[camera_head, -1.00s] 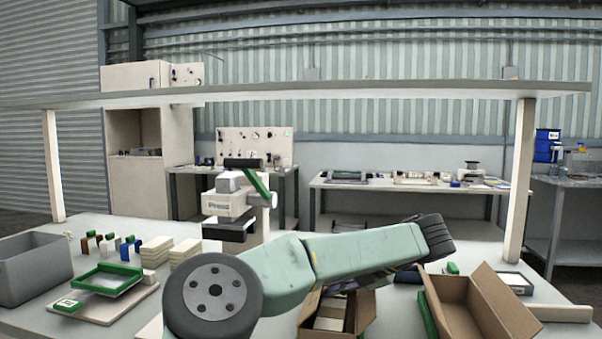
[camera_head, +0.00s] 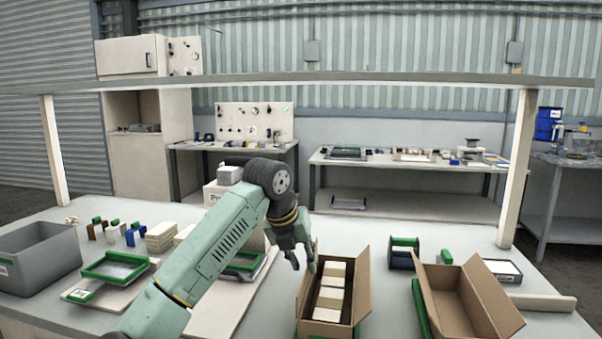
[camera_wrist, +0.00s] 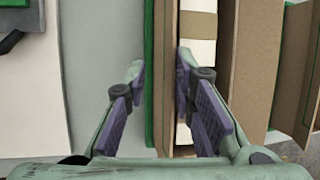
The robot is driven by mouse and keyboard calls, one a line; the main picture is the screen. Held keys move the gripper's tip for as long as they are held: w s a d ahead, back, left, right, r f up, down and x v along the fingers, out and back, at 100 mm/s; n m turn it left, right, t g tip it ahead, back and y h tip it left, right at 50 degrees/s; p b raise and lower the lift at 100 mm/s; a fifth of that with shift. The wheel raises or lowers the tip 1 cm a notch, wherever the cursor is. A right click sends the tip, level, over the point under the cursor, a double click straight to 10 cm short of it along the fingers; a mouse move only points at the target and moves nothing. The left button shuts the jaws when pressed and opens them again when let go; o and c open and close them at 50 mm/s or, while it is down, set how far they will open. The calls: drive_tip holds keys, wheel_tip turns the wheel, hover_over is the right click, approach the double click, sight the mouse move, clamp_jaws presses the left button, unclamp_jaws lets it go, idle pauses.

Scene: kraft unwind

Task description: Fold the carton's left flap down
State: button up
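The carton (camera_head: 362,292) stands open on the bench in the head view, with cream blocks (camera_head: 330,285) inside. Its right flap stands up. In the wrist view the blocks (camera_wrist: 197,50) and the tall brown right flap (camera_wrist: 250,70) show right of the fingers. My gripper (camera_head: 302,265) is over the carton's left edge, pointing down. In the wrist view my gripper (camera_wrist: 160,68) is open, its two fingers apart. A green strip and an upright brown cardboard edge, apparently the left flap (camera_wrist: 167,60), lie between the fingers. I cannot tell whether either finger touches it.
A second open carton (camera_head: 470,295) stands to the right, with a green strip beside it. A green-and-dark spool-like item (camera_head: 403,252) lies behind. Left are a green-framed tray (camera_head: 115,267), several small parts and a grey bin (camera_head: 38,258). A shelf beam (camera_head: 300,80) spans above.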

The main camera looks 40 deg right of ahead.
drive_tip(key=w+a+b+v, duration=0.1)
drive_tip(key=b+v, duration=0.1)
drive_tip(key=v, duration=0.5)
drive_tip(key=s+d+r+m+g+h, duration=0.2)
drive_tip(key=s+d+r+g+h, duration=0.25)
drive_tip(key=s+r+h, duration=0.2)
drive_tip(key=s+a+r+m+g+h, duration=0.1)
drive_tip(key=a+r+h, duration=0.5)
drive_tip(key=r, duration=0.3)
drive_tip(key=shift+a+g, duration=0.3)
drive_tip(key=shift+g, duration=0.05)
drive_tip(key=shift+r, duration=0.1)
